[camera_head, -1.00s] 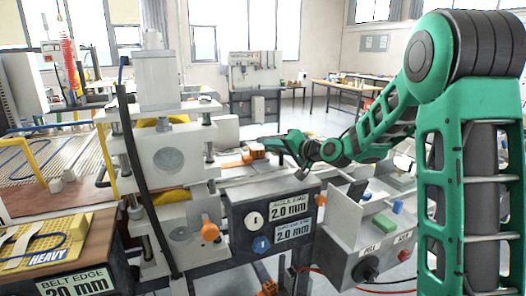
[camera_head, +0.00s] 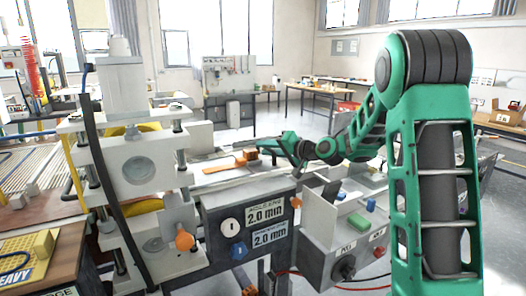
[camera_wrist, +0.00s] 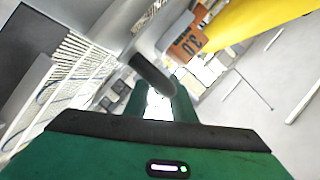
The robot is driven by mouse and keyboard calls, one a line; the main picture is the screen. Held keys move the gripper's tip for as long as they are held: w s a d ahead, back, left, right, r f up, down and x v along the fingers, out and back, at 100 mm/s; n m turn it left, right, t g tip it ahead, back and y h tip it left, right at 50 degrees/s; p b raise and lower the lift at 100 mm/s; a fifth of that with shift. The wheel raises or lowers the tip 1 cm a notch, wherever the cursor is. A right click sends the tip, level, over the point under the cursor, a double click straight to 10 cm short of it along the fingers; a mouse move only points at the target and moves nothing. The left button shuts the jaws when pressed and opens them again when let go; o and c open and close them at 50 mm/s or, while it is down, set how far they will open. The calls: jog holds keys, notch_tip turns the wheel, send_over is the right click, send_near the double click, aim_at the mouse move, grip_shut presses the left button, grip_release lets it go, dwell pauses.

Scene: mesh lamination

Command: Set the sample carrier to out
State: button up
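The sample carrier seems to be the flat orange strip (camera_head: 217,168) with a raised orange-brown block (camera_head: 246,156) at its right end, on the pale bed right of the roller stand. My gripper (camera_head: 272,148) is right at that block in the head view; its fingertips are too small to read there. In the wrist view, my gripper's two dark green fingers (camera_wrist: 160,102) stand apart with a bright gap between them. A dark grey round bar (camera_wrist: 152,73), perhaps a handle, crosses at the fingertips. I cannot tell whether they pinch it.
The roller stand (camera_head: 138,172) rises to the left. A console with "2.0 mm" plates (camera_head: 266,212) and a control box (camera_head: 340,252) stand in front of the bed. The wrist view shows an orange tag reading 3.0 (camera_wrist: 187,43) and a yellow form (camera_wrist: 245,22). Open floor lies behind.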

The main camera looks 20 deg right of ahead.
jog(key=shift+o, duration=0.5)
jog(key=shift+r, duration=0.1)
jog(key=shift+s, duration=0.15)
jog(key=v, duration=1)
jog(key=shift+d, duration=0.2)
jog(key=shift+s, duration=0.2)
